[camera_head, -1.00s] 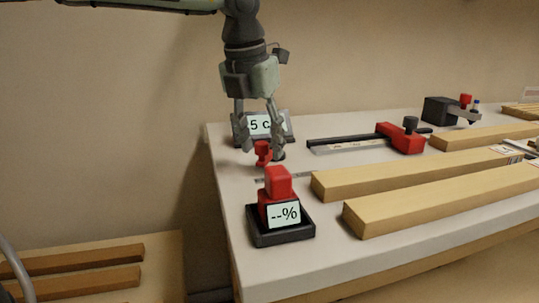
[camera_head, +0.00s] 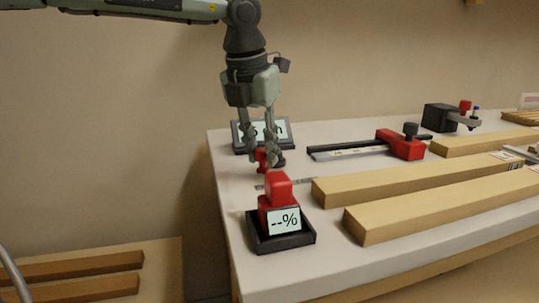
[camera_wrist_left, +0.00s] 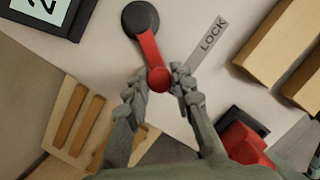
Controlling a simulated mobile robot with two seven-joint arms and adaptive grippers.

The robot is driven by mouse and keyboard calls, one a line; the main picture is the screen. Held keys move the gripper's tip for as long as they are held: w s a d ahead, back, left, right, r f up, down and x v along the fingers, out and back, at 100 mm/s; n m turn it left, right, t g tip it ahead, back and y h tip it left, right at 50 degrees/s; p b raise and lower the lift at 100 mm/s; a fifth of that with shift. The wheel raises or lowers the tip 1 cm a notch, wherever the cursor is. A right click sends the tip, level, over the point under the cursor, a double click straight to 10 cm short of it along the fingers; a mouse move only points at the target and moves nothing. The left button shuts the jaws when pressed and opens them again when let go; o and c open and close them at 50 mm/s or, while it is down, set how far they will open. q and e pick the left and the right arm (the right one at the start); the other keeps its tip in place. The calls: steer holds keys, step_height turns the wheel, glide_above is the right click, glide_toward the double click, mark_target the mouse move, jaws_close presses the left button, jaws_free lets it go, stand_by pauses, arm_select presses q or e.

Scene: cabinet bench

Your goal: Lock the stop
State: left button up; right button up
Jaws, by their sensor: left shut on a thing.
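A red lever (camera_wrist_left: 149,46) with a round red knob (camera_wrist_left: 159,79) runs from a black round pivot (camera_wrist_left: 140,18) in the left wrist view. A grey strip marked LOCK (camera_wrist_left: 208,44) lies to the right of the lever, at an angle to it. The lever also shows in the head view (camera_head: 262,159), partly hidden by the fingers. My left gripper (camera_head: 269,157) points down over the bench's left end and is shut on the knob, with a finger on either side in the wrist view (camera_wrist_left: 158,88). My right gripper is not in view.
A display (camera_head: 241,134) stands behind the gripper, partly hidden. A red block on a black tray (camera_head: 281,242) with a "--%" screen is in front. Wooden bars (camera_head: 440,204) and a rail with a red stop (camera_head: 405,144) lie to the right.

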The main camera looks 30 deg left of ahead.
arm_select(q)
steer(key=shift+w+d, duration=0.2)
steer(key=shift+d, duration=0.3)
steer(key=shift+w+d, duration=0.2)
steer(key=shift+d, duration=0.25)
steer(key=shift+o, duration=0.2)
steer(key=shift+w+d, duration=0.6)
steer(key=shift+d, duration=0.2)
steer(key=shift+c, duration=0.2)
steer(key=shift+w, duration=0.1)
steer(key=shift+w+d, duration=0.6)
steer(key=shift+w, duration=0.15)
